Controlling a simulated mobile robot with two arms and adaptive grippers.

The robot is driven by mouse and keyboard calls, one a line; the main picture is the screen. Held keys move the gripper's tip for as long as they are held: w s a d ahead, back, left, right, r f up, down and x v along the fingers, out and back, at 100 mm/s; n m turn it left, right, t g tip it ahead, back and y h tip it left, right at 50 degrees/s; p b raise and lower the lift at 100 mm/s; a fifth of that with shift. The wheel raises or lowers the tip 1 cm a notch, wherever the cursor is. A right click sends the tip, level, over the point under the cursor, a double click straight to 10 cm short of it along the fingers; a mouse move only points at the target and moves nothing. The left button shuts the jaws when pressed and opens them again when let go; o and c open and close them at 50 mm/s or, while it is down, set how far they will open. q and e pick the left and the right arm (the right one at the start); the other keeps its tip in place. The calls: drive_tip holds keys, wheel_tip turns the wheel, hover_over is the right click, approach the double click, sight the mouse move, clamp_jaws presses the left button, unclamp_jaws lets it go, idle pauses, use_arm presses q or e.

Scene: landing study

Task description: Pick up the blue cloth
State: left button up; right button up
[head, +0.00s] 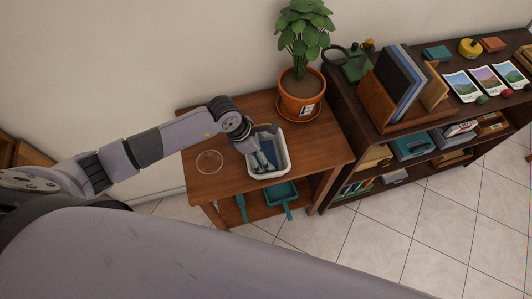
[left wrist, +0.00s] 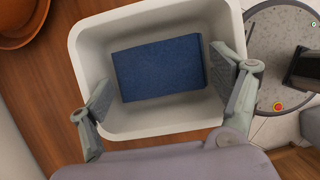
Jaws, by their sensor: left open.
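The blue cloth (left wrist: 158,68) lies flat and folded in the bottom of a white bin (left wrist: 98,42). In the head view the white bin (head: 282,153) stands on a wooden side table, and a bit of the blue cloth (head: 270,151) shows beside my gripper. My left gripper (head: 262,162) reaches down at the bin. In the left wrist view its two fingers (left wrist: 164,82) are spread apart on either side of the cloth, with nothing between them but the cloth below. I cannot tell whether they touch it. My right gripper is not in view.
The wooden table (head: 225,178) also bears a potted plant (head: 301,88) behind the bin and a clear round dish (head: 209,161) at left. A teal dustpan (head: 282,195) and brush (head: 241,207) are on its lower shelf. A dark bookshelf (head: 345,112) stands at right.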

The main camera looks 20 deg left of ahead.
use_arm(q)
drive_tip(key=shift+x, duration=0.8)
drive_tip(key=shift+c, duration=0.4)
drive_tip(key=c, duration=0.6)
drive_tip(key=shift+r, duration=0.15)
wheel_tip(320, 180, up, 20)
drive_tip(key=shift+f+b, duration=0.1)
drive_tip(key=shift+b, duration=1.05)
